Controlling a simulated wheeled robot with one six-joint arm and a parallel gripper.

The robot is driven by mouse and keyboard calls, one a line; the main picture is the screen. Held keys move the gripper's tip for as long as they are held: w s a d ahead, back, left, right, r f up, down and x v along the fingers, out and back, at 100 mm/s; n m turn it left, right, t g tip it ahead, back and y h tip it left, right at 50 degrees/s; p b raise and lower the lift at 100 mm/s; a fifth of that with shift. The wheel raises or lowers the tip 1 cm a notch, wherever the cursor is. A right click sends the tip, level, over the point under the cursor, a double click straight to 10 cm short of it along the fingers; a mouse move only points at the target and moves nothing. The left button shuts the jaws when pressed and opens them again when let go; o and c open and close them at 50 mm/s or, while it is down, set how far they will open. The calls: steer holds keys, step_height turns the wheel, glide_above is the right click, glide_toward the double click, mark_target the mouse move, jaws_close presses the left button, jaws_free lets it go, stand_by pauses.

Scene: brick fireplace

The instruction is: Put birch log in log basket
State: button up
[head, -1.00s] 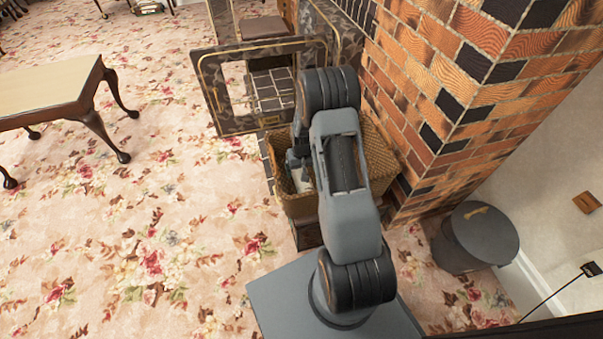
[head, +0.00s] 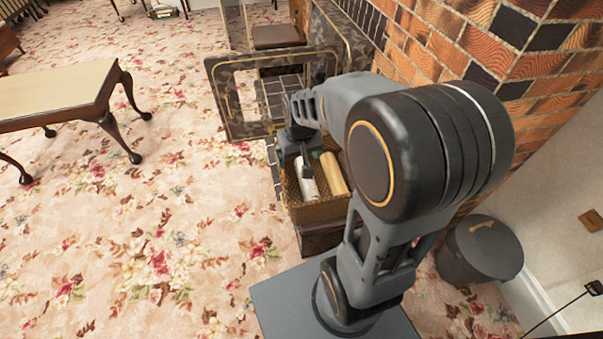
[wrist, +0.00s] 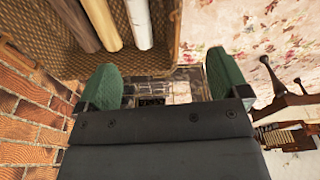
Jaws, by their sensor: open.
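The birch log (head: 306,178) is the white one, lying inside the wicker log basket (head: 318,212). In the wrist view the birch log (wrist: 139,24) lies beside a tan log (wrist: 102,22) and a dark brown log (wrist: 74,20), within the basket (wrist: 150,62). My gripper (wrist: 163,88) is open, its green fingertips apart with nothing between them. In the head view my gripper (head: 304,160) is over the far side of the basket, close to the birch log's far end. I cannot tell its exact height there. My arm hides the basket's right part.
A fire screen (head: 228,100) stands just behind the basket. The brick fireplace (head: 560,65) rises at the right, with a dark lidded bin (head: 480,250) near it. A wooden table (head: 60,95) stands at the left. Floral carpet (head: 150,240) between is clear.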

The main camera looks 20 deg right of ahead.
steer(key=s+a+r, duration=0.1)
steer(key=s+r, duration=0.1)
steer(key=s, duration=0.2)
steer(key=s+a+r+t, duration=0.1)
steer(key=s+a+r, duration=0.1)
steer(key=s, duration=0.3)
steer(key=shift+s+a+r+n, duration=0.3)
steer(key=shift+r+n, duration=0.1)
